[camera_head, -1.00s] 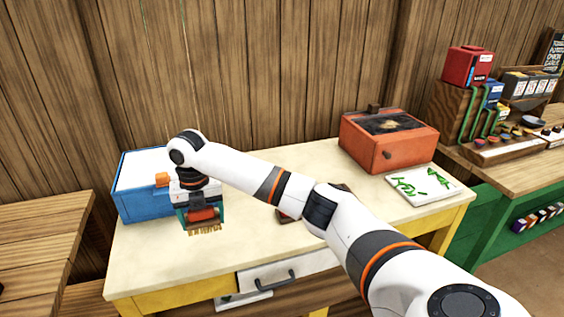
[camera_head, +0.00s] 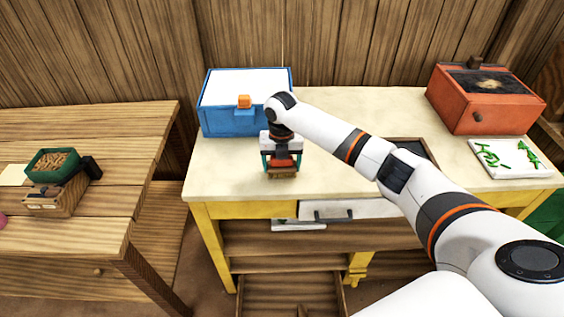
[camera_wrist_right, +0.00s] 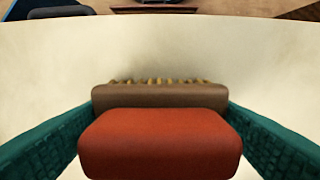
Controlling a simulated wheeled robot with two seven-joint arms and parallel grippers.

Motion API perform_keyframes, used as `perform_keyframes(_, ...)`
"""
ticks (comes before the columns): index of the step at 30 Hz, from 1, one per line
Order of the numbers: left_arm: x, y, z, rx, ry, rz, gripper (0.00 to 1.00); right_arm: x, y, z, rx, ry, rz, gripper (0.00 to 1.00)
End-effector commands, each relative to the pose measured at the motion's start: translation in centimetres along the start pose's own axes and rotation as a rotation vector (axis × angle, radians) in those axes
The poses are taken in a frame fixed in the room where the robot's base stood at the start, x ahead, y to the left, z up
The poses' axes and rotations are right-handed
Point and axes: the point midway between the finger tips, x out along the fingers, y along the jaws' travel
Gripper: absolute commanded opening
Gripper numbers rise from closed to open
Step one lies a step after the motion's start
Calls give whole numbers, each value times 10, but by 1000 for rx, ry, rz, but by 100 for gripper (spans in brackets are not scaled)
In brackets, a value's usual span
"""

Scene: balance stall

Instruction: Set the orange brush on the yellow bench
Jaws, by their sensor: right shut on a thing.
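The orange brush (camera_wrist_right: 160,145) is between the two green fingers of my right gripper in the right wrist view, with its orange-red handle nearest the camera and its brown back and tan bristles beyond. My right gripper (camera_head: 281,165) is shut on it, and the brush shows below the wrist in the head view, bristles down. It is over the front left part of the cream top of the yellow bench (camera_head: 225,183). I cannot tell whether the bristles touch the top. My left gripper is not in view.
A blue box with an orange latch (camera_head: 228,120) stands just behind my right gripper. A red-orange box (camera_head: 480,105) and a white card with green marks (camera_head: 510,158) are at the right. A wooden table (camera_head: 95,135) with a green tray (camera_head: 53,163) stands at the left.

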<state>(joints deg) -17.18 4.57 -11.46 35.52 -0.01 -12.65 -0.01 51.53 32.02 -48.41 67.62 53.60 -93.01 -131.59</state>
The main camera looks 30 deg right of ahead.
Motion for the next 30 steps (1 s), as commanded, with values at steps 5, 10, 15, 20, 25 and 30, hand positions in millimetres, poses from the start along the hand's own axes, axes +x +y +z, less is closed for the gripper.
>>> perform_keyframes(5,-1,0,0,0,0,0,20,4,0,0,-1,1,-1,50)
perform_keyframes(10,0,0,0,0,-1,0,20,5,0,0,0,1,-1,50)
perform_keyframes(15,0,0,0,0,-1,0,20,8,0,0,0,0,-1,86)
perform_keyframes(20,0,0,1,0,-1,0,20,7,0,0,0,0,-1,98)
perform_keyframes(25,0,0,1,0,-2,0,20,7,0,0,0,1,-1,98)
perform_keyframes(30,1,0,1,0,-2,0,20,-4,0,-1,0,4,-2,98)
